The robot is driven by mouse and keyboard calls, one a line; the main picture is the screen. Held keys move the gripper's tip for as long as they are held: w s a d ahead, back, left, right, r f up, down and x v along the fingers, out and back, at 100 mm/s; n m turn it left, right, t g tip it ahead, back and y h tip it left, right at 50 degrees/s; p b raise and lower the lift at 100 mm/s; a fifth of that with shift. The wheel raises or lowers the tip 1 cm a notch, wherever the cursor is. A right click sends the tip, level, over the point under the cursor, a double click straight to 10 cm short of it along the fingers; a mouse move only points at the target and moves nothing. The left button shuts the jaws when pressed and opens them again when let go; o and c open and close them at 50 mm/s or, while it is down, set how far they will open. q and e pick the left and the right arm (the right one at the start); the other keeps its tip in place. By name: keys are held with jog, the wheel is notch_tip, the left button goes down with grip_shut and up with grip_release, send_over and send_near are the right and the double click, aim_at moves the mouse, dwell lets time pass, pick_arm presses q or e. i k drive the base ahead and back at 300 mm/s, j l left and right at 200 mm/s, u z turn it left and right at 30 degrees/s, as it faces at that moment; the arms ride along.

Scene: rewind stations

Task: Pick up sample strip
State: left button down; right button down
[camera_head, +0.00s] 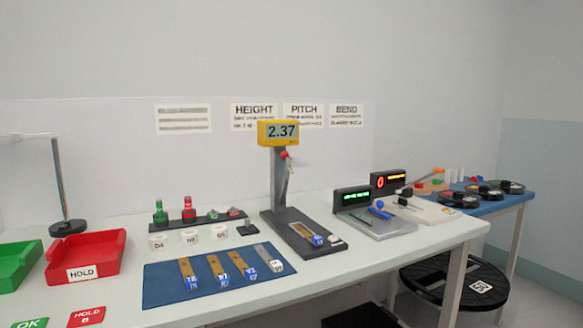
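Several brown sample strips with blue lettered ends lie side by side on a blue mat (160,287) on the white table; one is the left strip (186,269), another the middle strip (216,266), another the right strip (240,261). A grey piece with a white end (268,257) lies at the mat's right side. A further strip with a blue end (312,236) lies on the dark base of the height gauge (279,133), whose yellow display reads 2.37. Neither of my grippers is in view.
A red HOLD tray (104,246) and a green tray (18,254) stand at the left. A dark rack (200,222) with green and red pieces stands behind white blocks (190,237).

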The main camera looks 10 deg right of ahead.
aim_at(316, 240)
jog(key=i+l+u, duration=0.2)
jog(key=l, duration=0.7)
jog(key=i+l+u, duration=0.15)
jog(key=l, duration=0.8)
jog(key=l+u, duration=0.2)
jog(key=l, duration=0.75)
